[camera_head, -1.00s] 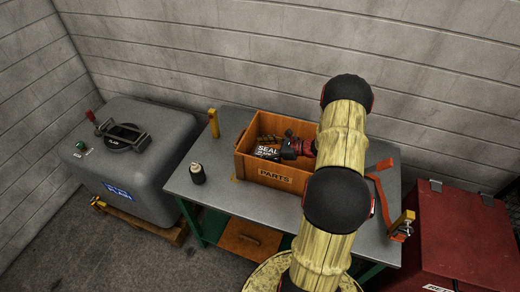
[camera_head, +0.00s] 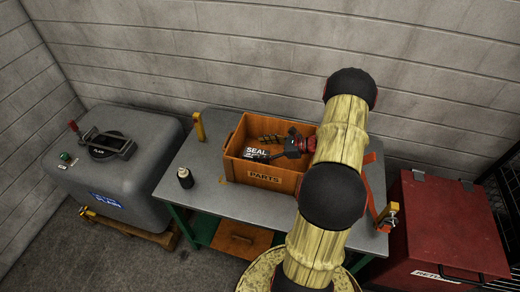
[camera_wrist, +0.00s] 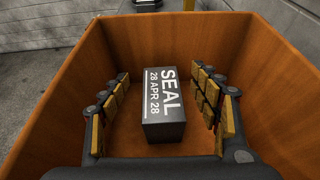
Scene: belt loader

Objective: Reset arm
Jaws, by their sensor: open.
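My gripper (camera_wrist: 161,78) is open inside the orange PARTS crate (camera_head: 263,176). In the wrist view, its yellow-padded fingers stand left and right of a dark block with a white SEAL label (camera_wrist: 164,102). The block sits on the crate floor with a gap on each side, so the gripper holds nothing. In the head view, my gripper (camera_head: 292,148) is at the right of the SEAL block (camera_head: 257,154), and my arm hides the crate's right end.
The crate stands on a grey workbench (camera_head: 225,195). A small dark canister (camera_head: 186,178) and yellow posts (camera_head: 199,126) are on the bench. A grey tank (camera_head: 110,160) stands left, a red chest (camera_head: 445,230) right. A block wall is behind.

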